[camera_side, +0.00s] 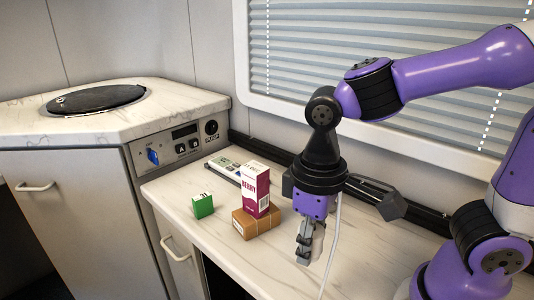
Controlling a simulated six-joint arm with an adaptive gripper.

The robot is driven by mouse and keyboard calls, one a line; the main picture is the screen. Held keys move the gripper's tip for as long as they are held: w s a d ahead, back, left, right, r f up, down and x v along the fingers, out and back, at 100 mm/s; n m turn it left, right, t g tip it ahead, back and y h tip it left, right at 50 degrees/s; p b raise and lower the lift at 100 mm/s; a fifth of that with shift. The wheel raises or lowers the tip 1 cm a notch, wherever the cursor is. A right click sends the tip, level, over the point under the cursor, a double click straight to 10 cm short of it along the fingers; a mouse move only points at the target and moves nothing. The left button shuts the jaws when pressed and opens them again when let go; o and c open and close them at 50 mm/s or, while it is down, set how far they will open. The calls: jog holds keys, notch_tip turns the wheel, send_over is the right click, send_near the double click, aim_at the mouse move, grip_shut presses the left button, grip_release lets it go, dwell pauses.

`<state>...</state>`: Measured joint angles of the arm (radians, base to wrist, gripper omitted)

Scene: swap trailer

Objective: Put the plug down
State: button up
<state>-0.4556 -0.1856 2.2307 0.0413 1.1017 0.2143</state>
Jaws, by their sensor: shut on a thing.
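My gripper (304,256) points down over the right part of the marble-patterned counter (270,272), close above its surface. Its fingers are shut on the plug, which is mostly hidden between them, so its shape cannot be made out. A white cable (333,245) runs down beside the gripper to the bottom edge of the picture. I cannot tell whether the fingertips or the plug touch the counter.
A berry carton (255,188) stands on a brown box (243,224) left of my gripper. A small green box (203,206) sits further left. A control panel (180,148) with a blue fitting (153,157) is at the back left. Counter between the green box and the front edge is clear.

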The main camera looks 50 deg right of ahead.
jog(key=shift+s+a+f, duration=0.2)
jog(key=shift+s, duration=0.2)
jog(key=w+d+f, duration=0.2)
jog(key=d, duration=0.1)
jog(key=w+d+f, duration=0.1)
jog(key=d+f, duration=0.1)
jog(key=d, duration=0.1)
jog(key=w+d+f, duration=0.2)
jog(key=d+f, duration=0.1)
jog(key=d, duration=0.1)
jog(key=shift+w+d, duration=0.1)
jog(key=shift+w, duration=0.2)
jog(key=shift+f, duration=1.8)
jog(key=shift+f, duration=0.15)
jog(key=o, duration=1.1)
jog(key=shift+o, duration=0.2)
